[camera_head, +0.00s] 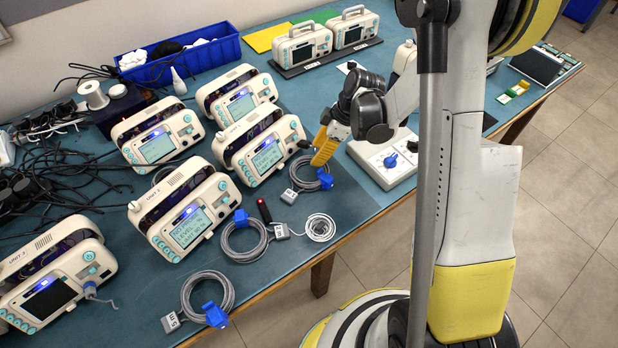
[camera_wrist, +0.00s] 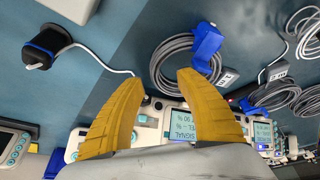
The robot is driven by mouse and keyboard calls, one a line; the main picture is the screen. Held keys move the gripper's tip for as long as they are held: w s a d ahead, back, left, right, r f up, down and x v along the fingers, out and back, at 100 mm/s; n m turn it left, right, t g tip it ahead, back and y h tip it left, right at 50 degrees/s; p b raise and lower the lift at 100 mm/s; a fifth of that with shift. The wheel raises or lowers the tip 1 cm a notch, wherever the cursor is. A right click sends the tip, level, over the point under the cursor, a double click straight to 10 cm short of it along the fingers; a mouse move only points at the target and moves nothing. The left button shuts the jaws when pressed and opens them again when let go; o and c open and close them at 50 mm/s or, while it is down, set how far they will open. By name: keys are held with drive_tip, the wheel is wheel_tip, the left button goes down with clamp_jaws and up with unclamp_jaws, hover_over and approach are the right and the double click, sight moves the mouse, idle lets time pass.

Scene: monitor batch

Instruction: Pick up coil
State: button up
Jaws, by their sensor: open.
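A grey cable coil (camera_head: 306,187) with a blue clip lies on the teal bench, in front of a monitor. In the wrist view this coil (camera_wrist: 157,62) lies just beyond my fingertips, its blue clip to the right. My gripper (camera_head: 322,152) is above the bench beside this coil; its yellow fingers are apart and empty in the wrist view (camera_wrist: 160,80). More grey coils with blue clips lie nearer the bench's front edge: one in the middle (camera_head: 228,250) and one at the lower left (camera_head: 186,296). A white coil (camera_head: 320,228) lies to the right of the middle one.
Several white monitors stand close by, including one (camera_head: 262,150) beside my gripper and one (camera_head: 185,210) further left. A control box with a blue knob (camera_head: 388,161) is to the right. A small black-and-red item (camera_head: 264,211) lies between coils. A blue bin (camera_head: 180,68) stands behind.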

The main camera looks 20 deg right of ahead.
drive_tip(key=b+x, duration=0.1)
drive_tip(key=x, duration=0.2)
drive_tip(key=shift+w+f, duration=0.15)
drive_tip(key=shift+f, duration=0.25)
drive_tip(key=shift+r, duration=0.1)
clamp_jaws()
drive_tip(key=shift+a, duration=0.1)
drive_tip(key=shift+r, duration=0.15)
drive_tip(key=shift+r+p, duration=0.5)
drive_tip(key=shift+p, duration=0.05)
wheel_tip(320, 180, up, 6)
drive_tip(key=s+p, duration=0.1)
drive_tip(key=p, duration=0.2)
drive_tip(key=s+d, duration=0.2)
drive_tip(key=s, duration=0.3)
drive_tip(key=s+d, duration=0.2)
drive_tip(key=s, duration=0.4)
drive_tip(key=s+d, duration=0.2)
drive_tip(key=s, duration=0.4)
drive_tip(key=shift+s+f, duration=0.1)
drive_tip(key=shift+f, duration=0.1)
drive_tip(key=shift+s+d+r, duration=0.1)
drive_tip(key=shift+s+d, duration=0.05)
drive_tip(key=shift+s, duration=0.3)
